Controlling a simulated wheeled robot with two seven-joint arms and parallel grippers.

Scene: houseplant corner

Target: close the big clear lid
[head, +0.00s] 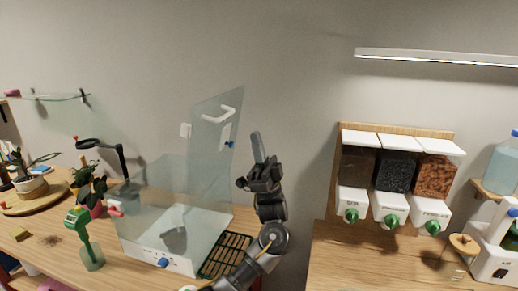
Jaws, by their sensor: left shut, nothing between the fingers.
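The big clear lid (214,130) stands raised and tilted up at the right side of the clear box (175,238). It has a white handle (219,114) near its top and a small blue knob lower down. The clear box sits on the wooden bench with its top open. My left gripper (256,142) points upward just right of the lid. Its fingers are shut and empty, and a small gap of wall shows between them and the lid. My right gripper is not in view.
A dark green grid tray (228,254) lies right of the box, beside my left forearm. Dispensers (391,217) hang on the right wall above another wooden counter. A gap separates the two worktops.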

